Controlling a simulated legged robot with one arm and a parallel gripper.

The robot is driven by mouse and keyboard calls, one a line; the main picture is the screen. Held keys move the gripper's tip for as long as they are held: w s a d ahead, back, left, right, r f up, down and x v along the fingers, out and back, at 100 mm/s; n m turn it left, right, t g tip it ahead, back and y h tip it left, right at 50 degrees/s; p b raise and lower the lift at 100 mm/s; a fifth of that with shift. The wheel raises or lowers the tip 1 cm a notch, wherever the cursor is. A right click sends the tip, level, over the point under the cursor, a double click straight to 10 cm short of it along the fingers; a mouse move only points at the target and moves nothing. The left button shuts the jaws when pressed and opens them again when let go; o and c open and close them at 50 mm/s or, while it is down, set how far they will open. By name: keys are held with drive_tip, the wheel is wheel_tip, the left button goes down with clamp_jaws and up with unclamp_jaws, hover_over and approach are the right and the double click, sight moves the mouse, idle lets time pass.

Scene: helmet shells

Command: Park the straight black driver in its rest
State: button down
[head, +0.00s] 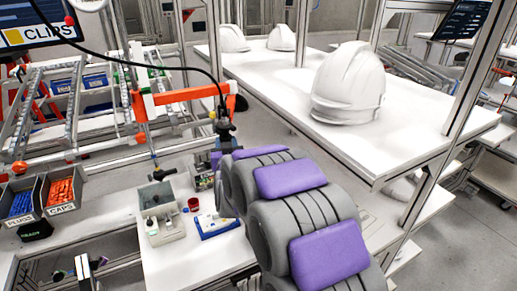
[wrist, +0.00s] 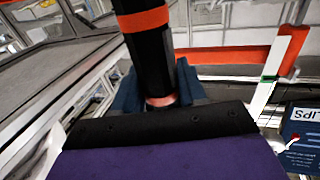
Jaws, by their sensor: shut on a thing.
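The straight black driver (wrist: 150,50) stands between the blue fingers of my gripper (wrist: 159,88) in the wrist view. It has an orange band higher up and a reddish ring low between the fingers. My gripper is shut on it. In the head view the driver (head: 224,124) is small and roughly upright at the far end of my arm, with a black cable running up from it. My gripper there is mostly hidden behind my arm. An orange bar with white parts (head: 180,96) lies just behind and left of the driver. I cannot tell which part is the rest.
A grey box (head: 158,200) and a blue-and-white tray (head: 216,225) stand on the white bench below. Bins of blue plugs (head: 22,204) and orange caps (head: 61,192) are at the left. White helmet shells (head: 348,85) sit on the table at right.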

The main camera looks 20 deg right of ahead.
drive_tip(key=s+d+b, duration=0.3)
drive_tip(key=s+d, duration=0.2)
drive_tip(key=s, duration=0.1)
drive_tip(key=shift+d, duration=0.35)
drive_tip(key=shift+b, duration=0.35)
drive_tip(key=shift+w, duration=0.1)
drive_tip(key=w+d+b, duration=0.1)
drive_tip(key=w+d, duration=0.3)
drive_tip(key=d, duration=0.1)
idle(0.4)
drive_tip(key=shift+a, duration=0.1)
unclamp_jaws()
idle(0.9)
drive_tip(key=shift+s, duration=0.1)
